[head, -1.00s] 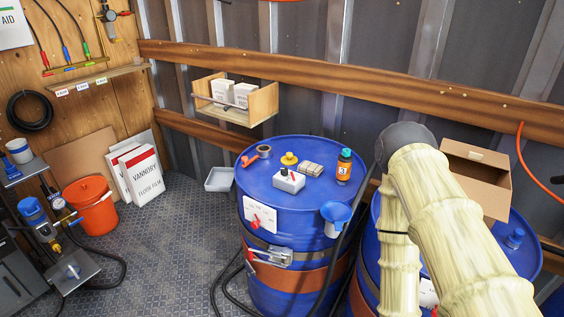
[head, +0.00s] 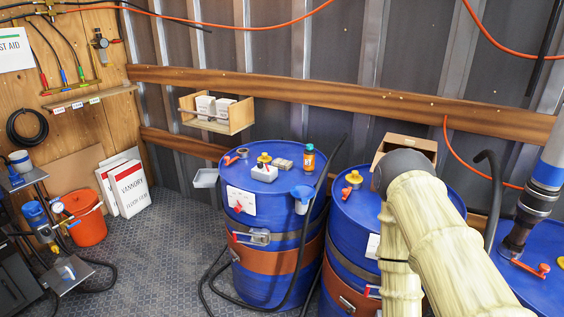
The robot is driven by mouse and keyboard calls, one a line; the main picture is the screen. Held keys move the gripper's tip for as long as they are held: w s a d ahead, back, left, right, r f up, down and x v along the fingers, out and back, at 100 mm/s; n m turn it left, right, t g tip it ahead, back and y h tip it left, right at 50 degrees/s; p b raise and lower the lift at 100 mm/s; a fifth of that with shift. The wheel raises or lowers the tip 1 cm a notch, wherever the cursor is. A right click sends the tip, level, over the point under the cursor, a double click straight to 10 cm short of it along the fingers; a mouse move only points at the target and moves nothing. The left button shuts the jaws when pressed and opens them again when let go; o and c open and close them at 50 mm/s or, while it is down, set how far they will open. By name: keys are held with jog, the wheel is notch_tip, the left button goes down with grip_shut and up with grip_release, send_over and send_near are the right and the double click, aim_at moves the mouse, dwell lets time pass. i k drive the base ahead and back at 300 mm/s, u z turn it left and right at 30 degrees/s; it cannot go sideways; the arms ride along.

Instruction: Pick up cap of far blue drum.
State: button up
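Three blue drums are in the head view. The left drum (head: 270,187) stands upright, and a yellow cap-like piece (head: 264,157) shows on its top. The middle drum (head: 343,213) has a yellow fitting (head: 354,177) with a red part on its top. My cream-sleeved arm covers much of this drum's right side. The right drum (head: 548,286) is cut off by the picture edge and carries a grey and blue pump (head: 540,190). I cannot tell which drum is the far one. My gripper is not in view.
An open cardboard box (head: 405,146) stands at the middle drum's back. Black hoses run beside the drums.

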aim_at(266, 159)
jog(key=z, duration=0.8)
jog(key=i, duration=1.4)
jog(key=u, duration=1.2)
